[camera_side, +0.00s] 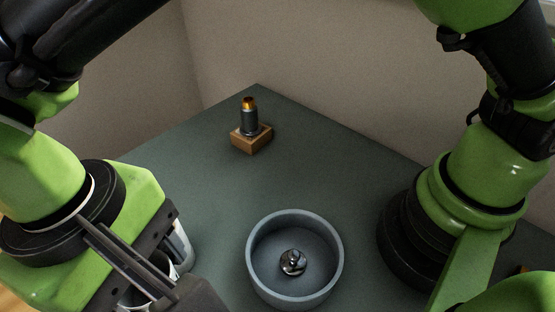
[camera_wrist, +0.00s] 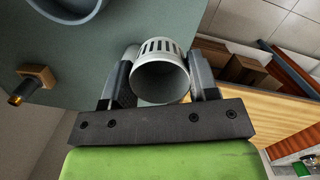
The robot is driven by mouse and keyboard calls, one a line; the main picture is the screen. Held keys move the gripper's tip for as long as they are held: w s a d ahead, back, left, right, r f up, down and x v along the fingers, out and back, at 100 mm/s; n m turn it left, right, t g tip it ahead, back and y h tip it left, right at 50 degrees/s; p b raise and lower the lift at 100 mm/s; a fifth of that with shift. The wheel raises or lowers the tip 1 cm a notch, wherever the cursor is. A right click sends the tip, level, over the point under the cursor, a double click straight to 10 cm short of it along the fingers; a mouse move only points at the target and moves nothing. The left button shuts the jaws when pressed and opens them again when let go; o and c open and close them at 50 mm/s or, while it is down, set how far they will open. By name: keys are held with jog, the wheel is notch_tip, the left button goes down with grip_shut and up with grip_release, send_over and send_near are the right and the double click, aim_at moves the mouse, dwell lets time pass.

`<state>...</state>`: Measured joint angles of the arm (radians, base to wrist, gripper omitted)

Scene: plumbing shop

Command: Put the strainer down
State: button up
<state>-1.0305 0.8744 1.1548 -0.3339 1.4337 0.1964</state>
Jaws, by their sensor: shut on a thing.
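The strainer (camera_wrist: 161,78) is a pale grey, open cup with a row of slots around its far end. In the wrist view it sits between the two dark fingers of my gripper (camera_wrist: 163,62), which is shut on its sides. In the side view, my gripper (camera_side: 160,262) is at the lower left, and the strainer (camera_side: 183,246) is partly hidden behind the fingers. I cannot tell whether the strainer touches the table.
A round blue-grey basin (camera_side: 252,274) with a small shiny metal piece (camera_side: 293,262) inside stands right of my gripper. A wooden block (camera_side: 251,142) with a dark, copper-topped cylinder (camera_side: 249,118) stands at the back. The green-grey table (camera_side: 330,170) is clear between them. Its edge passes near the strainer.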

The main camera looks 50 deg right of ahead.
jog(key=w+d, duration=0.9)
jog(key=d, duration=0.4)
jog(key=n, duration=0.2)
send_over(325, 162)
notch_tip(325, 162, down, 10)
jog(key=shift+w+r, duration=0.15)
jog(key=shift+r, duration=0.05)
jog(key=shift+f, duration=2.65)
jog(key=shift+f, duration=0.1)
jog(key=o, duration=0.9)
